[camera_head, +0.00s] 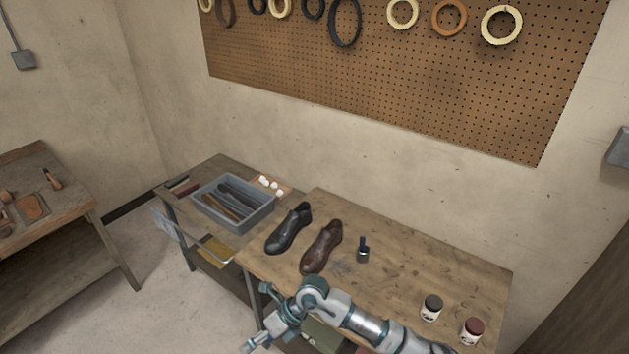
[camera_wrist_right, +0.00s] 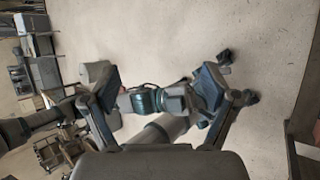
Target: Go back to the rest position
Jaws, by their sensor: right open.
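My right arm comes in from the lower right of the head view, in front of the near edge of the worktable (camera_head: 405,262). My right gripper (camera_head: 257,318) is at the lower middle, off the table's near edge and clear of the shoes. In the right wrist view my right gripper (camera_wrist_right: 157,82) has its two fingers spread apart, with nothing held between them. Parts of my own body show behind the fingers, over pale floor. I do not see my left gripper in the head view.
A black shoe (camera_head: 288,229), a brown shoe (camera_head: 321,247) and a small dark-handled brush or bottle (camera_head: 363,251) stand on the table. Two jars (camera_head: 432,307) (camera_head: 471,330) are at its right. A grey bin (camera_head: 235,216) sits left. Floor (camera_head: 150,285) is open at left.

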